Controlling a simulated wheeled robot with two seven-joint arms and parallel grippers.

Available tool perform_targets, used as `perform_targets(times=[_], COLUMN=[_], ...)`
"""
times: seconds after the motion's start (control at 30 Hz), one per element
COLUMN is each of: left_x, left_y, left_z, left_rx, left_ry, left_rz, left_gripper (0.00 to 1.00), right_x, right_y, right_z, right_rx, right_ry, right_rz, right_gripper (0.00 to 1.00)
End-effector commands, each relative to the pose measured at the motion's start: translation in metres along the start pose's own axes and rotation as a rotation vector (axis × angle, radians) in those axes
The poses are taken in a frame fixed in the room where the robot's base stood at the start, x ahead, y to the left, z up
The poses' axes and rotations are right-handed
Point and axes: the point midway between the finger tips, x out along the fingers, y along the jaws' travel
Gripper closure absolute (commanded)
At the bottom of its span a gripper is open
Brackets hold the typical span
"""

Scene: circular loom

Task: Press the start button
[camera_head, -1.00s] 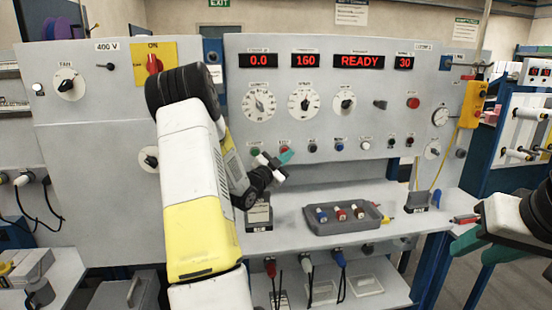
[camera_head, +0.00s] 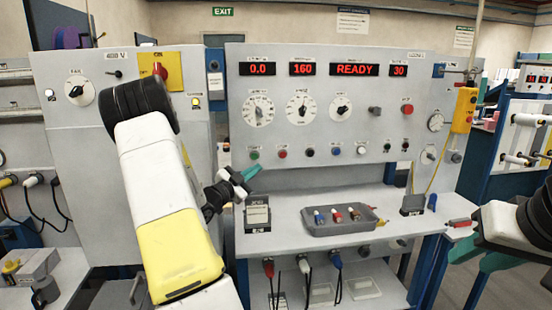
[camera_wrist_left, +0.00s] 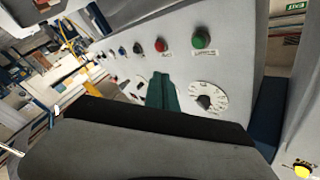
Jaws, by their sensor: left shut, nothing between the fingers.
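The control panel (camera_head: 330,110) carries a row of small round buttons. The green button (camera_head: 254,154) is at the row's left end, with the red button (camera_head: 282,153) to its right. Both show in the left wrist view, the green button (camera_wrist_left: 201,38) and the red button (camera_wrist_left: 161,45), each above a label too small to read. My left gripper (camera_head: 252,172) is shut and empty, its green fingertips just below the green button in the head view; a gap shows between them in the wrist view. My right gripper (camera_head: 478,256) is at the right edge, its green fingers apart and empty.
Below the panel, a grey tray (camera_head: 340,228) with several coloured parts sits on the shelf beside a small labelled stand (camera_head: 257,216). Displays read 0.0, 160, READY and 30. A yellow box (camera_head: 464,110) hangs at the panel's right edge.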

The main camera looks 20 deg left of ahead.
Motion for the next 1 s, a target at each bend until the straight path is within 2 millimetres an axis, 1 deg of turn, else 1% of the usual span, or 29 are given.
perform_targets(times=[0.3,0.5,0.7,1.0], left_x=[0.03,0.047,0.055,0.056], left_y=[-0.022,-0.034,-0.04,-0.041], left_z=[0.022,0.034,0.04,0.041], left_rx=[0.0,0.001,0.0,0.0], left_ry=[0.001,0.001,0.0,0.0], left_rz=[-0.002,0.0,0.0,0.0], left_gripper=[1.0,1.0,1.0,1.0], right_x=[0.0,0.0,0.0,0.0], right_y=[0.0,0.0,0.0,0.0], right_z=[0.0,0.0,0.0,0.0], right_rx=[0.0,0.0,0.0,0.0], right_ry=[0.0,0.0,0.0,0.0], right_rz=[0.0,0.0,0.0,0.0], right_gripper=[0.64,0.64,0.64,0.64])
